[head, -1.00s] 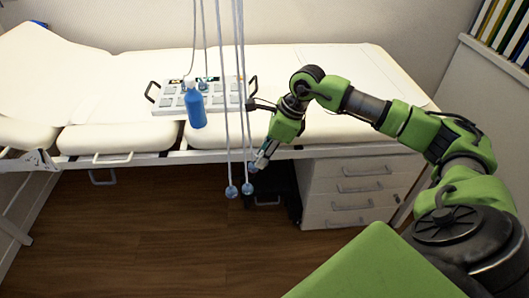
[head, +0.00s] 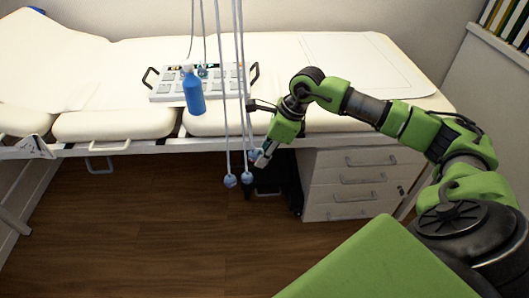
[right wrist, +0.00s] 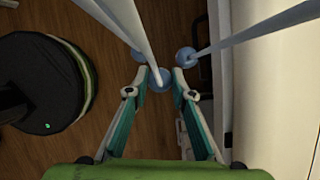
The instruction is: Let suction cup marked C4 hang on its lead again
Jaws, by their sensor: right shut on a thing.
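Three light-blue suction cups hang on pale leads in front of the treatment couch. In the head view two hang low, the left cup (head: 230,180) and the middle cup (head: 247,179). The third cup (head: 254,154) is a little higher, at my right gripper (head: 262,158). In the right wrist view my right gripper (right wrist: 160,77) is shut on this cup (right wrist: 161,82), with its lead running up. The other two cups (right wrist: 186,57) (right wrist: 137,56) are just beyond the fingertips. No marking is legible, so I cannot tell which is C4. My left gripper is out of view.
On the couch (head: 90,80) stand a blue bottle (head: 194,95) and a grey device (head: 168,90) with handles. A white drawer unit (head: 350,190) stands under the couch, right of the cups. The wooden floor (head: 150,230) in front is clear.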

